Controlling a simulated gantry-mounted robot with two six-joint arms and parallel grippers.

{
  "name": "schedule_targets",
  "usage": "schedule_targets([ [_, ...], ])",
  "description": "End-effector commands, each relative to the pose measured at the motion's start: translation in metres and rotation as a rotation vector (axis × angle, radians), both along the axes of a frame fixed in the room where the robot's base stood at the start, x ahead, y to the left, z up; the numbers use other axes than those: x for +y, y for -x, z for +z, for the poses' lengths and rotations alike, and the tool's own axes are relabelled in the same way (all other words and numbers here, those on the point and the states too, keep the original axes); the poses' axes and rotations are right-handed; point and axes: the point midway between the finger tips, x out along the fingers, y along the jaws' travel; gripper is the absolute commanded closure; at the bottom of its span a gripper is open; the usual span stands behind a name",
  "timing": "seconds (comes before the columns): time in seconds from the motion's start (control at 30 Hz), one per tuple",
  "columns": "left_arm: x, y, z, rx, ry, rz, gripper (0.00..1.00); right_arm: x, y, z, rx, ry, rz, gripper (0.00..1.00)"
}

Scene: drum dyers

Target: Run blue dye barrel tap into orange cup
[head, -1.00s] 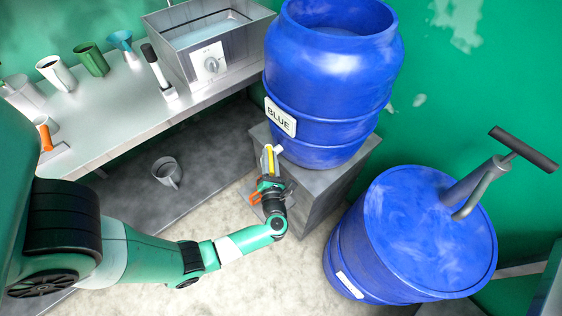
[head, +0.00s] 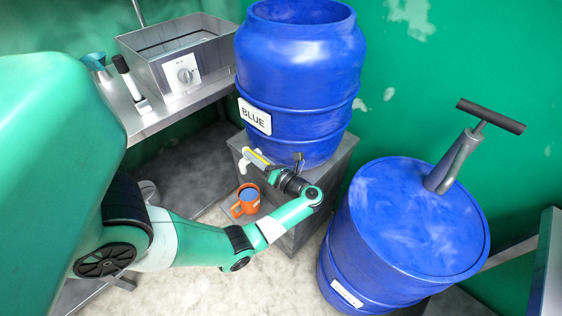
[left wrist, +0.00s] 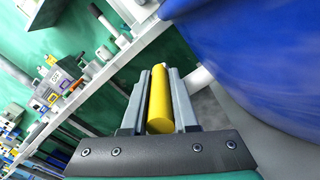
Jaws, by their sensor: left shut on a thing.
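The blue dye barrel (head: 295,85) with a BLUE label stands on a grey block in the head view. Its tap has a pale spout (head: 243,163) and a yellow handle (head: 257,157), low on the barrel's front. My left gripper (head: 268,167) is shut on the yellow handle, which lies between both fingers in the left wrist view (left wrist: 160,98). The handle slants across the tap. The orange cup (head: 245,203) stands upright below the spout, apart from my gripper. Its inside looks grey-blue; I cannot tell whether that is dye. No stream shows clearly. My right gripper is out of view.
The grey block (head: 318,190) carries the barrel. A second blue barrel (head: 410,225) with a hand pump (head: 460,155) stands at right. A steel bench with a metal basin (head: 180,55) stands at upper left. Pale floor is open in front.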

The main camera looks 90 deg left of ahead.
Motion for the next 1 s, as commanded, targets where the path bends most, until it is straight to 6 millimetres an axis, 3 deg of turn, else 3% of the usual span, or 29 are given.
schedule_targets([
  [0.4,0.0011,0.0034,-0.0009,0.000,0.004,0.017,1.00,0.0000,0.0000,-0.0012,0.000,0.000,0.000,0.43],
  [0.43,0.0011,0.0034,-0.0009,0.000,0.004,0.017,0.69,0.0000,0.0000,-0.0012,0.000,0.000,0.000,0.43],
  [0.57,0.0011,0.0032,-0.0008,-0.001,0.004,0.015,0.46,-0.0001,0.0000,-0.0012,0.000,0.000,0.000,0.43],
  [1.0,-0.0065,-0.0058,-0.0020,-0.001,0.000,0.011,0.43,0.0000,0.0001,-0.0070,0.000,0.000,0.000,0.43],
])
